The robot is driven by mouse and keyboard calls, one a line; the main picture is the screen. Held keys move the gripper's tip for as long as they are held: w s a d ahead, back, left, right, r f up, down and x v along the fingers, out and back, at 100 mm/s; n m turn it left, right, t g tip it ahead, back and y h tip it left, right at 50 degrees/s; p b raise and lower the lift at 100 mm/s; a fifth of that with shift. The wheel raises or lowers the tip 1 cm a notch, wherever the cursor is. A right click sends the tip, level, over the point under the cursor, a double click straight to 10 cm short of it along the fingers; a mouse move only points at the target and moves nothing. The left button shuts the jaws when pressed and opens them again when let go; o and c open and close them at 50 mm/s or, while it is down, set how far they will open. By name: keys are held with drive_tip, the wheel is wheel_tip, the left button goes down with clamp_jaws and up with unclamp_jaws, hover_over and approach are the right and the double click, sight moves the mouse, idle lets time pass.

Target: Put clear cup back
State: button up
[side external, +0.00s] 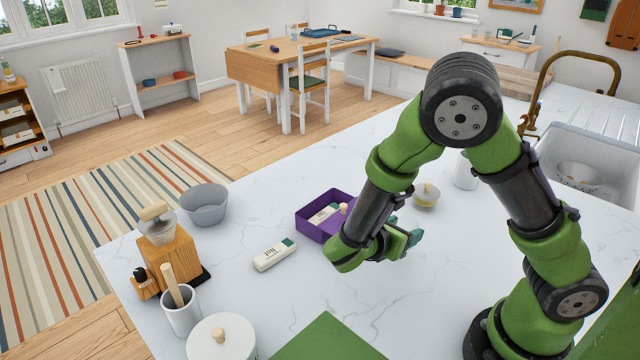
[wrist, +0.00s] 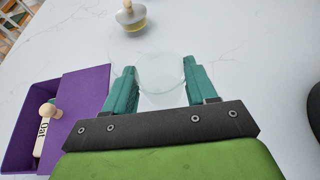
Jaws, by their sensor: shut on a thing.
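The clear cup (wrist: 162,73) is a see-through round vessel between the teal fingertips in the wrist view. My gripper (wrist: 160,75) is shut on it, with one finger on each side. In the side external view my gripper (side external: 412,238) is low over the white worktop, just right of the purple box. The cup cannot be made out there. Whether it touches the worktop is unclear.
The purple box (side external: 312,226) holds a labelled bottle. A knobbed jar (side external: 426,195) stands behind my gripper. The sink (side external: 590,150) is at right.

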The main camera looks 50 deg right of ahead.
drive_tip(key=shift+f, duration=2.15)
drive_tip(key=shift+f, duration=0.15)
drive_tip(key=o, duration=1.2)
